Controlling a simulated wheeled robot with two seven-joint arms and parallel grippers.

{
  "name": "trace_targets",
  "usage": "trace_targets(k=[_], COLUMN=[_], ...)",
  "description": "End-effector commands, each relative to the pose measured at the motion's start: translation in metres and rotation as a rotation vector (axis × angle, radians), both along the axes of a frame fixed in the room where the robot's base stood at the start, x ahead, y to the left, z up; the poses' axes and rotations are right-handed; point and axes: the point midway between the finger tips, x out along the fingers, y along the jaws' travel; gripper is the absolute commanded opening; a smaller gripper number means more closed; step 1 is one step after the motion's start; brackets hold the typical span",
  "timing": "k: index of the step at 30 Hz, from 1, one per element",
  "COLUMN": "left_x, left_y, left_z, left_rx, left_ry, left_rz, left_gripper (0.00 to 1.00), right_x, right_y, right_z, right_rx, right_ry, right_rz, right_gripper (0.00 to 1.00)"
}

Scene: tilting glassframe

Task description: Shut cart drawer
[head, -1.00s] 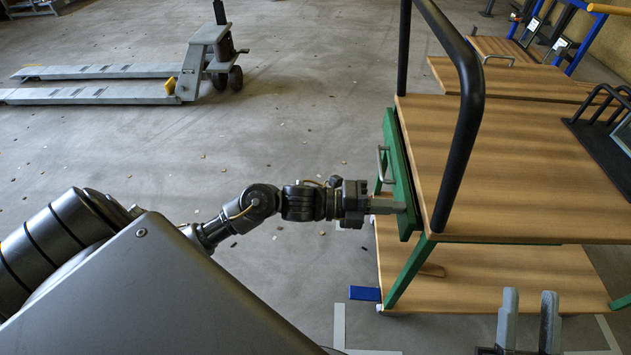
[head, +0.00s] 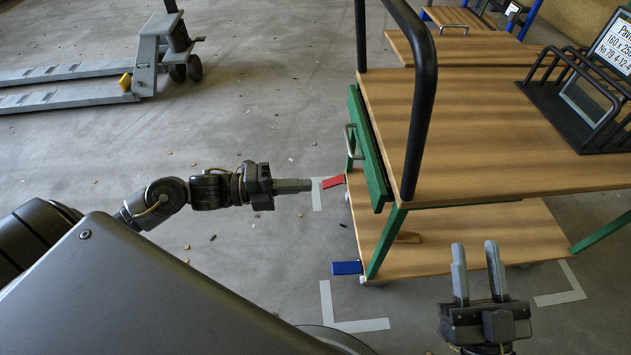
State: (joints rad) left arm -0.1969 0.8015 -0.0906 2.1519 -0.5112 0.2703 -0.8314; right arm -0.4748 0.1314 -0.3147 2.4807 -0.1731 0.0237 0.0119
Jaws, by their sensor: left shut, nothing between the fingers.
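The cart (head: 470,110) has a wooden top, a wooden lower shelf (head: 460,240) and green legs. Its drawer has a green front (head: 369,150) with a grey bar handle (head: 349,141), on the cart's left side. The drawer front sits close along the edge of the top; I cannot tell whether a small gap is left. My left gripper (head: 310,185) is shut and empty, pointing right, apart from the drawer front and to its left. My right gripper (head: 478,270) is open and empty, pointing up in front of the lower shelf.
A black push bar (head: 421,100) rises from the cart's near side. A red pedal (head: 333,182) and a blue pedal (head: 347,268) stick out low on the left. A black wire rack (head: 575,100) stands on the top.

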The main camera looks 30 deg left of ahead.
Motion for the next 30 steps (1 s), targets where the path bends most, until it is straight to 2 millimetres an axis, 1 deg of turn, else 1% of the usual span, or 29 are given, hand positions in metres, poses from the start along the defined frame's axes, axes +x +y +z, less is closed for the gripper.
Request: trace_targets(k=[3,5,6,8,10,11,12,14,15,18,21,24,27,30], left_x=[-0.002,-0.003,-0.005,-0.01,-0.02,-0.025,-0.032,-0.043,-0.048,-0.059,-0.064,-0.067,-0.068,-0.068], left_y=[0.003,0.002,-0.001,-0.011,-0.032,-0.043,-0.058,-0.078,-0.089,-0.107,-0.115,-0.116,-0.117,-0.117], left_z=[0.0,0.0,0.0,0.0,0.003,0.006,0.012,0.024,0.034,0.058,0.079,0.092,0.097,0.098], left_rx=[0.001,-0.005,-0.021,-0.077,-0.195,-0.264,-0.365,-0.531,-0.642,-0.904,-1.115,-1.252,-1.315,-1.326], left_ry=[0.001,0.004,0.014,0.051,0.132,0.176,0.243,0.349,0.418,0.573,0.689,0.761,0.793,0.8], left_rz=[0.0,0.001,0.003,0.009,0.023,0.031,0.043,0.056,0.064,0.073,0.073,0.067,0.063,0.062], left_gripper=[0.0,0.08,0.13,0.21,0.3,0.32,0.32,0.32,0.32,0.32,0.32,0.32,0.32,0.32], right_x=[0.0,0.0,0.0,0.0,0.0,0.0,0.0,0.0,0.0,0.0,0.0,0.0,0.0,0.0], right_y=[0.0,0.0,0.0,0.0,0.0,0.0,0.0,0.0,0.0,0.0,0.0,0.0,0.0,0.0], right_z=[0.0,-0.001,-0.001,-0.001,-0.001,-0.001,-0.001,-0.001,0.0,0.0,0.0,0.0,0.0,0.0], right_rx=[-0.002,-0.003,-0.003,-0.003,-0.002,-0.002,-0.003,-0.003,-0.003,-0.003,-0.003,-0.002,-0.002,-0.002], right_ry=[0.003,0.004,0.004,0.004,0.003,0.003,0.003,0.003,0.003,0.003,0.003,0.002,0.002,0.002], right_rz=[0.001,0.001,0.001,0.001,0.001,0.001,0.002,0.002,0.002,0.002,0.002,0.002,0.002,0.002], right_gripper=[0.36,0.36,0.36,0.36,0.36,0.36,0.36,0.36,0.36,0.36,0.36,0.36,0.36,0.36])
